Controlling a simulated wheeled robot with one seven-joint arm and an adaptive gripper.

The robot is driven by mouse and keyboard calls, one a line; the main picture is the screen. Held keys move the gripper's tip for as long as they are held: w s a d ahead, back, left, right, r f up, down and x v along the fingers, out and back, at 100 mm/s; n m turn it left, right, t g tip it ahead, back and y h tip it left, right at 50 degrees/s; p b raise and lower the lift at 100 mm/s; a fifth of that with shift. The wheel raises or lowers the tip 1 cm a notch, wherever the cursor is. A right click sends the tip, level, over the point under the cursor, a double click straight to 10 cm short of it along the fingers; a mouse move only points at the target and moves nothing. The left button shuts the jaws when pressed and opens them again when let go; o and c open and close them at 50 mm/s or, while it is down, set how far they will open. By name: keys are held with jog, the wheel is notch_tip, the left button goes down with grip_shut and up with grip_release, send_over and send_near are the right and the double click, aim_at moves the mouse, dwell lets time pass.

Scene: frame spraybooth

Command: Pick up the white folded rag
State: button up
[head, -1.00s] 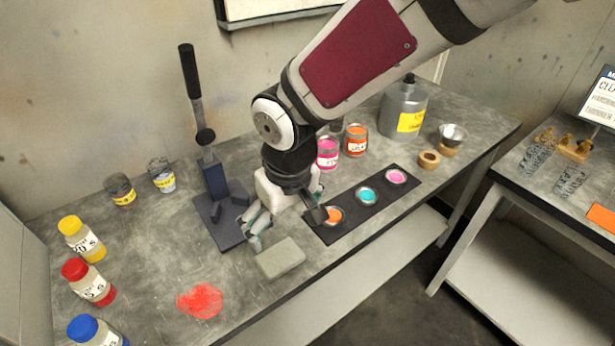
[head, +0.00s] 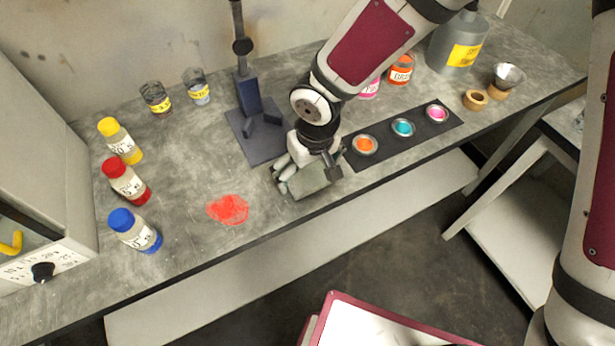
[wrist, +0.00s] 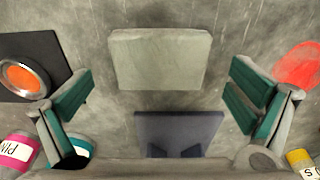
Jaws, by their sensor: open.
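The folded rag (head: 308,182), a pale grey-green rectangular pad, lies flat near the front edge of the workbench. In the wrist view the rag (wrist: 160,58) lies ahead of my fingertips, centred between the lines of the two fingers and apart from both. My gripper (head: 308,172) is above the bench at the rag and covers part of it in the head view. In the wrist view my gripper (wrist: 160,95) is open and empty, its teal pads wide apart. The exact height above the rag is hard to tell.
A dark blue press stand (head: 262,140) is behind the rag. A black strip (head: 385,147) with small open paint cups lies to the right. A red paint patch (head: 228,209) is to the left, with yellow, red and blue capped bottles (head: 136,231) beyond it.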

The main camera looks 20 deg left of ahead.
jog(key=shift+a+f, duration=0.1)
jog(key=shift+f, duration=0.85)
jog(key=shift+w, duration=0.1)
jog(key=c, duration=1.1)
jog(key=shift+o, duration=0.2)
jog(key=shift+r, duration=0.1)
